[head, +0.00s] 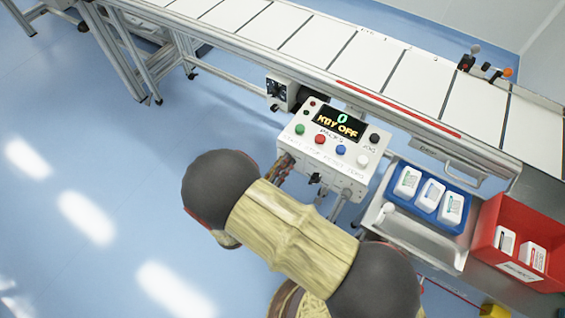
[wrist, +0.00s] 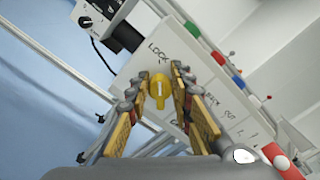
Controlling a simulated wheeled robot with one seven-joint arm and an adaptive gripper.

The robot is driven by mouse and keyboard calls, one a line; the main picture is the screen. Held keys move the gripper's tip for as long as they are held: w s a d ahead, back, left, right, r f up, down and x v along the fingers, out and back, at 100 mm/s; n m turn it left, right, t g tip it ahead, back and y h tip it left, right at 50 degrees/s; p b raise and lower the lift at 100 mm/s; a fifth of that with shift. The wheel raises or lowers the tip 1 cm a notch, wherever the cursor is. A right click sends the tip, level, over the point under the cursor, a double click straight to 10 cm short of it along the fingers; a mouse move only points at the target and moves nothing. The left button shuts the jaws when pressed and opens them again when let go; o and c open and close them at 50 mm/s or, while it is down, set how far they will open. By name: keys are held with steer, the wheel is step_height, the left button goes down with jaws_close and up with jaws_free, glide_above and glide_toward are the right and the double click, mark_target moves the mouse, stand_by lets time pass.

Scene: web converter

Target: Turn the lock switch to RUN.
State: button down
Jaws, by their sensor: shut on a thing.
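The lock switch is a yellow knob (wrist: 157,92) with a pale mark on its face, on the white panel face under the printed word LOCK. My gripper (wrist: 160,84) has one finger on each side of the knob and is shut on it in the wrist view. The head view shows my gripper (head: 282,169) at the left part of the control box's (head: 352,167) front face, where it and my arm hide the knob. The box's display (head: 338,124) reads 0 and KEY OFF. The lettering beside the right finger is partly covered.
A blue tray (head: 408,208) with white packs and a red bin (head: 500,277) stand at the right. A conveyor (head: 350,95) runs behind. Floor at the left is clear.

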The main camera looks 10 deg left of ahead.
steer(key=shift+m, duration=0.3)
steer(key=m+p, duration=0.1)
steer(key=m, duration=0.2)
steer(key=shift+s+d+r+p, duration=0.1)
steer(key=shift+d+p, duration=0.05)
steer(key=shift+p, duration=0.15)
steer(key=m, duration=0.5)
steer(key=shift+d+p, duration=0.15)
steer(key=shift+p, duration=0.25)
steer(key=m, duration=0.4)
steer(key=shift+s+d, duration=0.15)
steer(key=shift+d, duration=0.05)
steer(key=m, duration=0.2)
steer(key=m+b, duration=0.1)
steer(key=m, duration=0.2)
steer(key=shift+d+f, duration=0.15)
steer(key=shift+f, duration=0.05)
steer(key=shift+m, duration=0.3)
steer(key=c, duration=1.7)
jaws_free()
steer(key=shift+c, duration=0.2)
